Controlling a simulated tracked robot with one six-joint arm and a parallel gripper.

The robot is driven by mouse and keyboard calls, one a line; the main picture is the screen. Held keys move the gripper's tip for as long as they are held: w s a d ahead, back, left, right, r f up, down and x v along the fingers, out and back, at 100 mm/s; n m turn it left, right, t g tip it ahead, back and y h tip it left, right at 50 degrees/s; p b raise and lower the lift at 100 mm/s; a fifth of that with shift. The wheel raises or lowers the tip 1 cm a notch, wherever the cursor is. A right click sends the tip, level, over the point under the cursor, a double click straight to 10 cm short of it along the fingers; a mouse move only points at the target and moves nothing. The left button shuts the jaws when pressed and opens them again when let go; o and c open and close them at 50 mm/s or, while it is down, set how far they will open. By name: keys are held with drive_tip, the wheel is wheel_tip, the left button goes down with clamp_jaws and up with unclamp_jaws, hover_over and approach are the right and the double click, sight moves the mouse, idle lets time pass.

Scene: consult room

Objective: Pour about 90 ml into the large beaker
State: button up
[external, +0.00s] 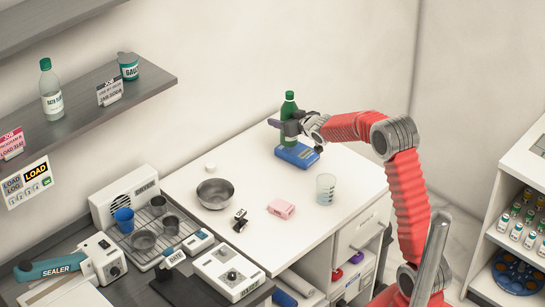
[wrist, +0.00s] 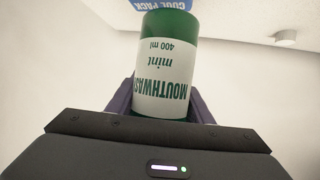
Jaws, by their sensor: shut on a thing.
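My gripper (external: 291,128) is shut on a green mouthwash bottle (external: 288,105) at the back of the white counter. In the wrist view the bottle (wrist: 166,70) fills the middle, with a white label reading mint, 400 ml. In the external view the bottle is upright, above or at the back edge of a blue cool pack (external: 298,157); I cannot tell whether they touch. The large beaker (external: 325,189), clear with graduation marks, stands on the counter to the front right of the bottle. I cannot make out any liquid in it.
A pink box (external: 281,208), a small black clip-like item (external: 240,220), a metal bowl (external: 215,194) and a white cap (external: 210,168) stand on the counter (external: 245,160). A drying rack with cups (external: 124,220) is at left. The space between bottle and beaker is mostly clear.

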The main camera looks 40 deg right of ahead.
drive_tip(key=shift+w+d+r+n+y, duration=1.3)
drive_tip(key=shift+d+r, duration=1.25)
drive_tip(key=shift+d, duration=1.1)
drive_tip(key=s+a+f+n+g+y, duration=0.2)
drive_tip(key=s+a+n+g+y, duration=0.1)
drive_tip(key=s, duration=0.4)
drive_tip(key=s+a+f+n+g+y, duration=0.2)
drive_tip(key=s+a+n+g+y, duration=0.2)
drive_tip(key=s+n, duration=0.4)
drive_tip(key=s+a+f+n+g+y, duration=0.2)
drive_tip(key=s+a+n+g+y, duration=0.2)
drive_tip(key=s+n+g+y, duration=0.1)
drive_tip(key=s+y, duration=0.1)
drive_tip(key=s, duration=0.1)
drive_tip(key=shift+s+f+n+y, duration=0.25)
drive_tip(key=shift+s+n+y, duration=0.05)
drive_tip(key=shift+s+y, duration=0.1)
drive_tip(key=shift+h, duration=0.4)
